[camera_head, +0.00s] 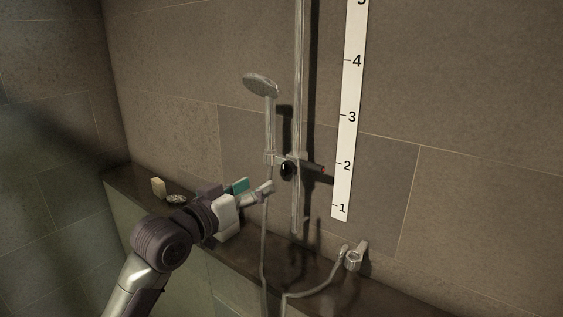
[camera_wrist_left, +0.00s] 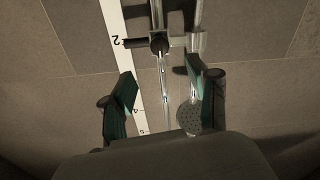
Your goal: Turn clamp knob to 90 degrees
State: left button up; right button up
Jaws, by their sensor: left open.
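The clamp (camera_head: 291,158) sits on a vertical chrome rail (camera_head: 298,80) in the head view. Its round black knob (camera_head: 287,169) faces out from the wall. A dark pin with a red tip (camera_head: 322,170) points right toward the number 2 on the scale. My left gripper (camera_head: 254,187) is open and empty, left of and slightly below the knob, apart from it. In the left wrist view the knob (camera_wrist_left: 159,44) shows beyond the open fingers (camera_wrist_left: 163,88), roughly centred between them. The knob's turn angle cannot be read. My right gripper is not in view.
A hand shower (camera_head: 262,86) hangs in the clamp's holder, its hose (camera_head: 264,245) running down beside my gripper. A white numbered scale (camera_head: 348,110) is right of the rail. A dark ledge (camera_head: 130,180) holds a bottle (camera_head: 158,187) and dish (camera_head: 177,199); a tap (camera_head: 354,257) is lower right.

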aim_at(283, 170)
pick_arm(q)
jog(key=p+x, duration=0.3)
jog(key=x, duration=0.6)
jog(key=shift+w+d+r, duration=0.1)
jog(key=shift+d, duration=0.05)
jog(key=shift+w+d+p, duration=0.25)
jog(key=shift+w+p, duration=0.05)
jog(key=shift+w, duration=0.2)
jog(key=shift+s, duration=0.1)
jog(key=shift+c, duration=1)
grip_shut()
